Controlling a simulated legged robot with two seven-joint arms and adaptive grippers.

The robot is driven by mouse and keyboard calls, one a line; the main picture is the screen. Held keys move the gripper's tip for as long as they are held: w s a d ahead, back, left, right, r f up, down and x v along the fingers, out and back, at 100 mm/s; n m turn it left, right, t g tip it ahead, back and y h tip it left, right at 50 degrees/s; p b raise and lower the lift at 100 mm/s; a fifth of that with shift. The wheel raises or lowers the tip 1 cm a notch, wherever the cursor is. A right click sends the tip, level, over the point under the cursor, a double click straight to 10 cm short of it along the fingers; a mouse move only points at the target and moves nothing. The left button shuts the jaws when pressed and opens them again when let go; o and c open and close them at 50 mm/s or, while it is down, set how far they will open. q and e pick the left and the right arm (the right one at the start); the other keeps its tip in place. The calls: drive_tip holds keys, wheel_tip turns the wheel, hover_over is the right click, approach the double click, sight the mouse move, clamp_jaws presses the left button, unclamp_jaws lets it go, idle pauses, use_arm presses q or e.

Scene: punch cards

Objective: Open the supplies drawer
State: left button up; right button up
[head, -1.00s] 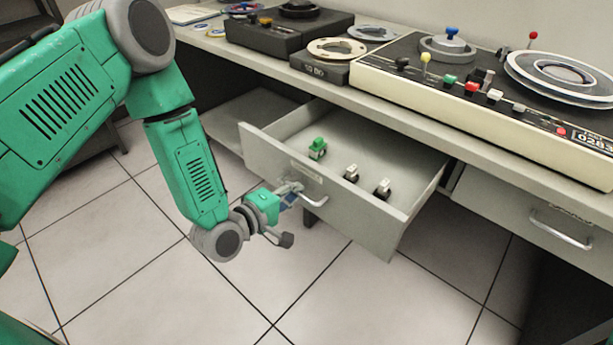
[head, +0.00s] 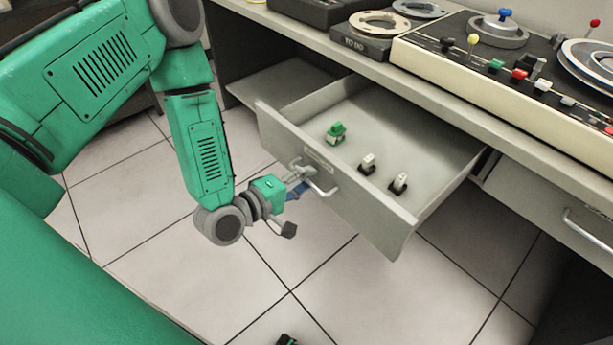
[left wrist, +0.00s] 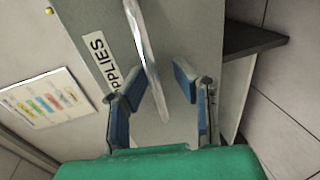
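The supplies drawer (head: 370,205) is pulled well out of the desk, and its inside shows in the head view. Its curved metal handle (head: 322,183) is on the front; the handle (left wrist: 146,50) and the SUPPLIES label (left wrist: 104,62) also show in the left wrist view. My left gripper (head: 306,184) is at the left end of the handle. In the left wrist view its blue-padded fingers (left wrist: 158,88) are spread, with the handle bar between them and a gap visible to the right.
A green figure-like item (head: 336,133) and two small white-and-black items (head: 368,163) are inside the drawer. A console with knobs (head: 500,85) stands on the desk. Another closed drawer (head: 560,210) is at the right.

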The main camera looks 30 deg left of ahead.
use_arm(q)
drive_tip(key=shift+r, duration=0.15)
drive_tip(key=v, duration=1.1)
drive_tip(key=shift+s+a, duration=0.3)
drive_tip(key=shift+s, duration=0.05)
drive_tip(key=s+d+f+m+g+y, duration=0.25)
drive_tip(key=s+f+m+g, duration=0.35)
drive_tip(key=f+m+g, duration=0.4)
drive_tip(key=s+a+f+m+g+y, duration=0.2)
drive_tip(key=s+f+m+g, duration=0.1)
drive_tip(key=s, duration=0.5)
drive_tip(key=shift+a+m+g+y, duration=0.35)
drive_tip(key=shift+a+m+g, duration=0.05)
drive_tip(key=shift+m, duration=0.4)
drive_tip(key=shift+s+f, duration=0.1)
drive_tip(key=shift+f, duration=0.1)
